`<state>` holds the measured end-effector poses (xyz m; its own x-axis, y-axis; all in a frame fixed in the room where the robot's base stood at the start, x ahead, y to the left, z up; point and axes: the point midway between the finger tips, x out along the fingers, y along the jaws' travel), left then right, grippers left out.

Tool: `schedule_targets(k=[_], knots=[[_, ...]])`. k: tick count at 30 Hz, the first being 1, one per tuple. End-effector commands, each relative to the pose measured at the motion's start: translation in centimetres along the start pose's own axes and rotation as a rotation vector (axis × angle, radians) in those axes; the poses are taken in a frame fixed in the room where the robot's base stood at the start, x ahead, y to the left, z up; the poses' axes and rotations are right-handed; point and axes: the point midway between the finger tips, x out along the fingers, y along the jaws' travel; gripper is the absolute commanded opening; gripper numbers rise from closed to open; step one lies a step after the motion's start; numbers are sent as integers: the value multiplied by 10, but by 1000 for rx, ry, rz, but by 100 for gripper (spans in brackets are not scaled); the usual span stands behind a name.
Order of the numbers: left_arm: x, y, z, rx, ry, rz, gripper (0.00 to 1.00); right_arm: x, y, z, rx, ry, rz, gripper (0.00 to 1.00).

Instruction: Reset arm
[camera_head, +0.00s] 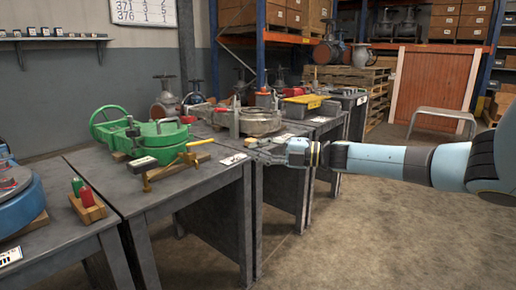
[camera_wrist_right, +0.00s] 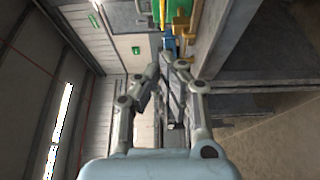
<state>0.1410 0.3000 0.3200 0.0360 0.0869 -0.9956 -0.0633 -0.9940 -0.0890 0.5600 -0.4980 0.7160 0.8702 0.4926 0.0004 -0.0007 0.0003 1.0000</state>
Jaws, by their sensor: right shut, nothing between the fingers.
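My right arm comes in from the right in the head view. Its gripper (camera_head: 262,152) is at the front edge of the row of dark tables, close to a white label on the tabletop. The gripper also fills the middle of the right wrist view (camera_wrist_right: 170,85), with its fingers together and nothing between them. My left gripper is in neither view.
Grey tables (camera_head: 190,185) stand in a row from the left towards the back. A blue round part (camera_head: 22,208) and a wooden block with red and green pieces (camera_head: 88,207) lie at the left. A low metal bench (camera_head: 442,115) stands at the back right. The floor (camera_head: 370,235) at the front right is clear.

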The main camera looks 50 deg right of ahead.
Motion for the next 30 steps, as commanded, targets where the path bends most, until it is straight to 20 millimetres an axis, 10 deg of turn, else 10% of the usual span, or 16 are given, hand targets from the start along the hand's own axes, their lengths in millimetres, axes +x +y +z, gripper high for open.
schedule_targets(k=[17, 23, 30], knots=[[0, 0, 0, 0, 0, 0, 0, -7, -21, -10, 33, -2, -20, 0], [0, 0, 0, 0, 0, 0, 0, -29, -125, -92, 291, -74, -54, 0], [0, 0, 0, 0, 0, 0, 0, -99, -282, -194, 838, -604, -263, 0]])
